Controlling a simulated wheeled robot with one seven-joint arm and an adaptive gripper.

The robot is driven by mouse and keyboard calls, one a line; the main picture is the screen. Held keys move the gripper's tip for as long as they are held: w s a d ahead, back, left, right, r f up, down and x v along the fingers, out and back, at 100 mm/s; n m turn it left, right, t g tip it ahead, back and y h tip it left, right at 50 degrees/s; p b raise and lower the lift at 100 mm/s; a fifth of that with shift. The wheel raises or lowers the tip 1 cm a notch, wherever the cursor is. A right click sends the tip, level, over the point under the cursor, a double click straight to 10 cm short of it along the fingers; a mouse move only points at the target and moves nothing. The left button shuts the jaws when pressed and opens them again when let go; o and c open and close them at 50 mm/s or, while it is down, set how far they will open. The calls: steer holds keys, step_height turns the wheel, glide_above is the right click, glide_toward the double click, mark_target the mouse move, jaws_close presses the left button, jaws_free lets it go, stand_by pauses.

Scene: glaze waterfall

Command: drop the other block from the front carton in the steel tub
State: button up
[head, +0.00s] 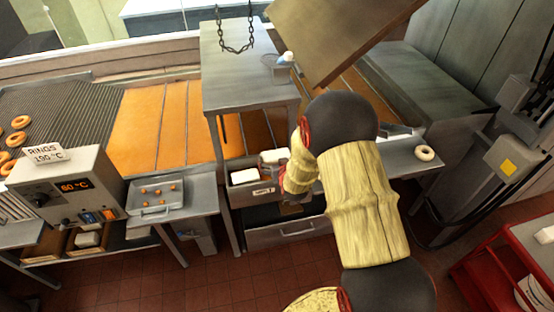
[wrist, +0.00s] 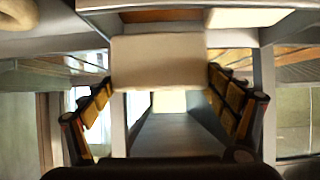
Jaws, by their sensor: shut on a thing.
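A pale cream block (wrist: 158,62) sits between the fingers of my gripper (wrist: 160,85) in the wrist view. In the head view the held block (head: 273,156) shows beside my gripper (head: 289,170), above the right part of the steel tub (head: 262,190). Another white block (head: 244,175) lies in the tub's left part. The wrist view also shows a pale block (wrist: 168,102) beyond the held one, in a grey steel trough. Brown cartons (head: 42,247) stand on the low shelf at left; one holds a pale block (head: 87,239). I cannot tell which is the front carton.
A steel stand (head: 240,95) rises just behind the tub. A tray of small orange cubes (head: 155,195) lies left of it. A control box (head: 68,188) stands further left. A ring (head: 424,153) lies on the right counter. My arm hides the area right of the tub.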

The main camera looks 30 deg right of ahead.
steer(key=shift+r, duration=0.1)
steer(key=o, duration=1.3)
steer(key=shift+o, duration=0.8)
steer(key=shift+s, duration=0.1)
steer(key=v, duration=1.1)
steer(key=shift+s+r, duration=0.15)
steer(key=shift+s, duration=0.15)
steer(key=shift+a, duration=0.15)
